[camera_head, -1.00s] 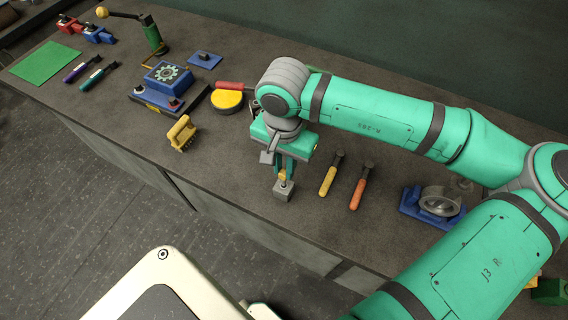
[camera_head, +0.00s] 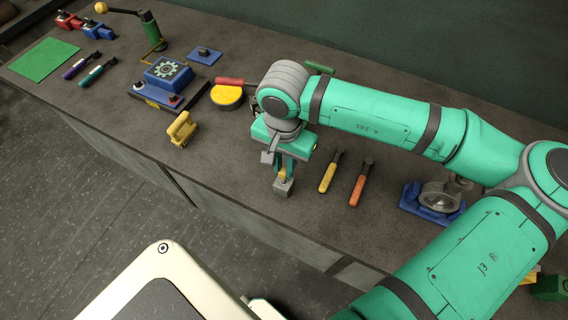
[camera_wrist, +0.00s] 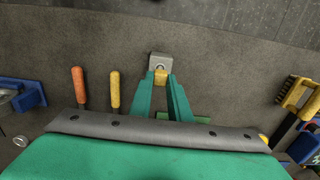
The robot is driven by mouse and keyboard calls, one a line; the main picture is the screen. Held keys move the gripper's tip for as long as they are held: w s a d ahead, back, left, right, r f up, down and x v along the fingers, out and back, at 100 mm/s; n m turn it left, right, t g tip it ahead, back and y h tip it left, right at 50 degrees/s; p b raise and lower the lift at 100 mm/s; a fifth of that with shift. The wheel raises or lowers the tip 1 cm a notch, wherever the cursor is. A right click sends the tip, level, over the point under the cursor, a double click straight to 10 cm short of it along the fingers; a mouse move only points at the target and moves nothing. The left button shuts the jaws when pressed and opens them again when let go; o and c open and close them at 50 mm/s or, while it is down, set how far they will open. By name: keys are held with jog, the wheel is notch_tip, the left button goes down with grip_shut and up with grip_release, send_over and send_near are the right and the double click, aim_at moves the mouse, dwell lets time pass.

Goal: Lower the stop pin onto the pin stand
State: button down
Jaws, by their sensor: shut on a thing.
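The yellow stop pin (camera_head: 282,175) is held between the green fingers of my gripper (camera_head: 283,171), which is shut on it. The grey block-shaped pin stand (camera_head: 283,188) is on the bench right below the fingertips. In the wrist view the yellow pin (camera_wrist: 161,77) shows between the fingertips (camera_wrist: 161,82). The grey stand (camera_wrist: 160,60) appears just beyond it, with a round feature on its top. The pin's lower end is hard to make out, and I cannot tell whether it touches the stand.
A yellow-handled tool (camera_head: 329,174) and an orange-handled tool (camera_head: 360,185) lie right of the stand. A blue fixture with a metal ring (camera_head: 437,197) is further right. A yellow brush (camera_head: 183,130) and a yellow round piece (camera_head: 227,96) are left. The bench's front edge is near the stand.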

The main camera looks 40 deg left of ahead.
jog(key=shift+f, duration=0.25)
jog(key=shift+f, duration=1.5)
jog(key=c, duration=1.6)
grip_release()
jog(key=shift+o, duration=0.2)
notch_tip(320, 180, up, 11)
jog(key=shift+f, duration=0.1)
